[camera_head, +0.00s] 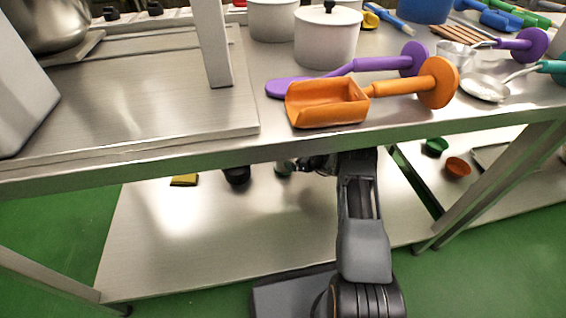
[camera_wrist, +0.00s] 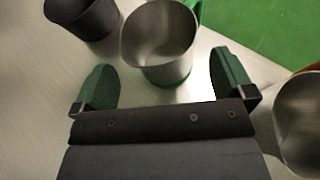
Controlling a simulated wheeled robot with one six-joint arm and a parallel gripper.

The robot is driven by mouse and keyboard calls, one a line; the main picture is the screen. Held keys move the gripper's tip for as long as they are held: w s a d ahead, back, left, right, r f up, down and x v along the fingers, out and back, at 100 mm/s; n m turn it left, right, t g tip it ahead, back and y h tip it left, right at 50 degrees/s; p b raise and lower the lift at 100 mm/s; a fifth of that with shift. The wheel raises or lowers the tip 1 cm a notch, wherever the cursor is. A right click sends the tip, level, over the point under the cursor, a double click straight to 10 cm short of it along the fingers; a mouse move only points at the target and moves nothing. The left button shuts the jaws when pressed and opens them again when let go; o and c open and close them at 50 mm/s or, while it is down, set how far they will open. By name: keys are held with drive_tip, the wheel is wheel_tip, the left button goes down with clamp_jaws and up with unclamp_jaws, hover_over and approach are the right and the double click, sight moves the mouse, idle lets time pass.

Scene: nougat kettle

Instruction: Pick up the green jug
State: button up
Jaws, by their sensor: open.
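The green jug (camera_wrist: 158,52) is a steel vessel with a green handle at its far right side and green at its base. In the wrist view it stands upright just ahead of my gripper (camera_wrist: 166,80), roughly centred between the two green-padded fingers. The fingers are open, with a gap on each side of the jug. In the head view my gripper (camera_head: 305,164) reaches in over the lower shelf beneath the tabletop. The jug (camera_head: 283,168) is small there and partly hidden by the table edge and gripper.
A black cup (camera_wrist: 85,17) stands just left of the jug. A steel vessel (camera_wrist: 300,125) is close on the right. The tabletop edge (camera_head: 300,148) lies above my arm. A yellow item (camera_head: 184,180) lies further left on the lower shelf (camera_head: 200,235), whose front is clear.

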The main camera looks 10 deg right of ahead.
drive_tip(key=b+x, duration=0.3)
drive_tip(key=x, duration=0.2)
drive_tip(key=shift+s+f, duration=0.15)
drive_tip(key=shift+f, duration=0.05)
drive_tip(key=shift+w+a, duration=0.35)
drive_tip(key=shift+c, duration=0.2)
drive_tip(key=c, duration=0.9)
